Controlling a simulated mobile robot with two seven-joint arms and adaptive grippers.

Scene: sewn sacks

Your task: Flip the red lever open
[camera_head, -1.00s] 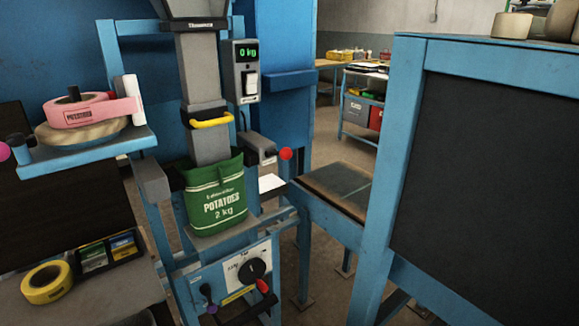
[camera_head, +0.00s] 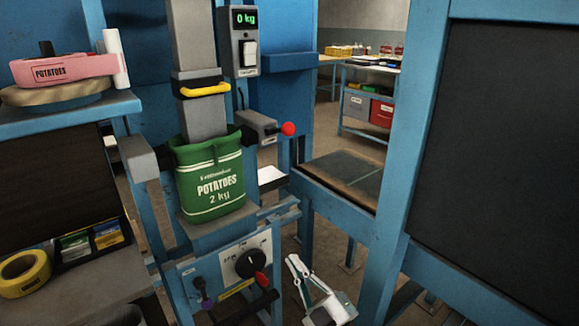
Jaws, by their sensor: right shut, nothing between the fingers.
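A small red lever (camera_head: 262,281) is on the front panel (camera_head: 222,268) under the sack station, just below a black dial (camera_head: 250,263). A red ball knob (camera_head: 288,129) on a short arm sticks out from the grey clamp to the right of the sack. My right gripper (camera_head: 293,265), white and grey, is low in the picture, right of the panel. It appears apart from the red lever, with its fingers shut and empty. My left gripper is not in view.
A green potato sack (camera_head: 210,181) hangs under the grey chute. A blue frame with a dark panel (camera_head: 490,150) stands close on the right. Yellow tape (camera_head: 24,272) lies at lower left.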

